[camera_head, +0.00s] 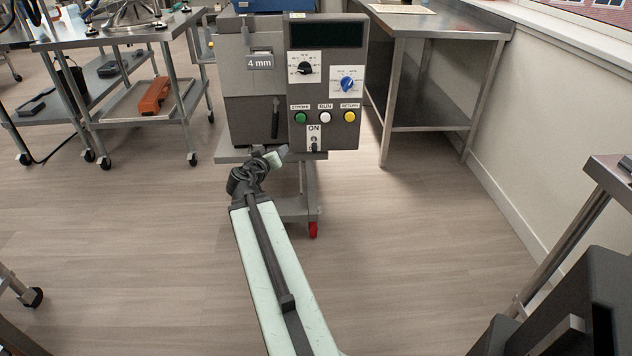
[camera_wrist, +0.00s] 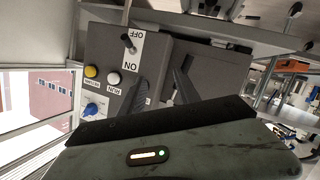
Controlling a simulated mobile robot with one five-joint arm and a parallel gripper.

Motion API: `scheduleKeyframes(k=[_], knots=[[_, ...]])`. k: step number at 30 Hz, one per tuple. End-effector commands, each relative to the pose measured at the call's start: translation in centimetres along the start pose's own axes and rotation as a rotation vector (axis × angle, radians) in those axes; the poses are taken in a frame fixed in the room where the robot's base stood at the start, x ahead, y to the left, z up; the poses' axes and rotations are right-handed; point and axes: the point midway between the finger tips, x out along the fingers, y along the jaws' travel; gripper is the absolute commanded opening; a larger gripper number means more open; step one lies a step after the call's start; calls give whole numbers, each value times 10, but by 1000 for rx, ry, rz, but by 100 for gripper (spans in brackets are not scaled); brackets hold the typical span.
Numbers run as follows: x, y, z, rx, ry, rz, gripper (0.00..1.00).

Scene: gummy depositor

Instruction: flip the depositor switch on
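The depositor (camera_head: 255,100) is a grey machine on a wheeled stand, ahead of me. Its toggle switch (camera_head: 314,146) sits low on the front panel, under the ON label. In the wrist view the picture is inverted, and the switch (camera_wrist: 128,42) lies between the OFF and ON labels. Its lever appears to lean toward OFF. My gripper (camera_head: 278,155) is just in front of the machine's lower front, left of the switch. In the wrist view, my gripper's dark fingers (camera_wrist: 171,72) are apart and empty, clear of the switch.
Green, white and yellow buttons (camera_head: 325,117) sit above the switch, with a black dial (camera_head: 305,68) and a blue dial (camera_head: 347,84) higher up. A steel table (camera_head: 440,25) stands right of the machine and a cart (camera_head: 115,38) left.

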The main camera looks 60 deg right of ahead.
Motion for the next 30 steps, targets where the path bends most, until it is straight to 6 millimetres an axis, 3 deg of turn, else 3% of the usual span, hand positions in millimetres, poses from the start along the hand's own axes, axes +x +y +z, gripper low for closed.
scheduleKeyframes(k=[1, 6, 9, 20, 30], knots=[[28, 6, 40, 0, 52, 34, 38], [68, 43, 72, -30, 191, 78, 38], [78, 54, 82, -48, 229, 82, 38], [88, 63, 78, -62, 249, 80, 38], [145, 67, 64, -62, 248, 81, 38]])
